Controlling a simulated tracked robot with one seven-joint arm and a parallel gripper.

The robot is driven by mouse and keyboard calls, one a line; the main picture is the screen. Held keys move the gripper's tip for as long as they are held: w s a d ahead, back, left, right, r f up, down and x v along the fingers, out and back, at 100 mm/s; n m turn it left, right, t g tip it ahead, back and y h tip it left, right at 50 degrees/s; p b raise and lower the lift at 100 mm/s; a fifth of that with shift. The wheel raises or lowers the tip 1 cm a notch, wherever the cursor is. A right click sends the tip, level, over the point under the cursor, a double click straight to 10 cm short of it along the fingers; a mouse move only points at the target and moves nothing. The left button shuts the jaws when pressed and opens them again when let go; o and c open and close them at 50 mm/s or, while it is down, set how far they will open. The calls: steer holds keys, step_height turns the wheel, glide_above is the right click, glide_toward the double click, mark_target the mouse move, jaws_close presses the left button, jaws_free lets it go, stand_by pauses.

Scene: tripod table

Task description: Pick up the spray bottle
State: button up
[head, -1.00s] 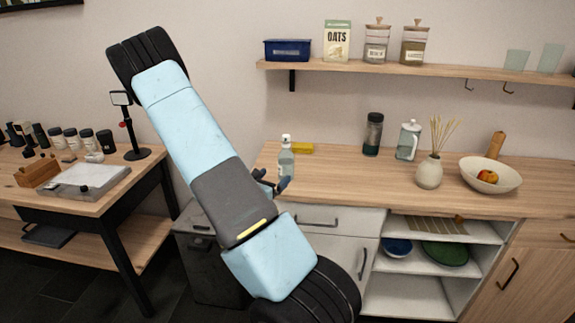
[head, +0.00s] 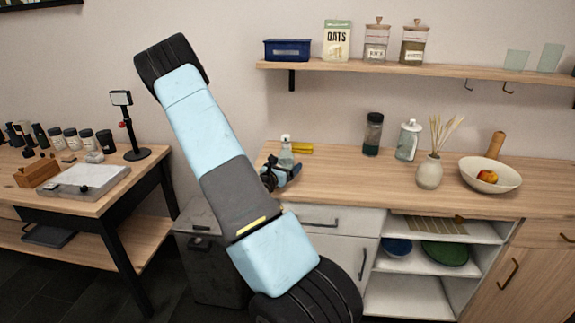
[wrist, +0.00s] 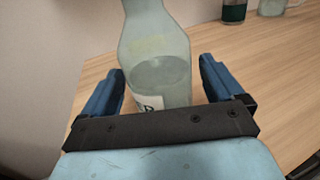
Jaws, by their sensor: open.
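The spray bottle (head: 286,149) is clear with a white top and stands upright near the left end of the wooden counter. In the wrist view the bottle (wrist: 158,50) shows close up, with liquid inside and part of a label; its top is cut off and its base is hidden behind my gripper. My gripper (wrist: 160,82) is open, with one blue finger on each side of the bottle and a gap on both sides. In the head view my gripper (head: 284,172) is in front of the bottle and hides its lower part.
A yellow box (head: 302,148) lies just right of the bottle. A dark jar (head: 373,135), a glass press (head: 408,140), a vase (head: 429,172) and a bowl (head: 490,176) stand further right. A shelf (head: 440,70) runs above. The counter's middle is clear.

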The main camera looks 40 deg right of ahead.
steer(key=shift+c, duration=0.2)
steer(key=c, duration=1.2)
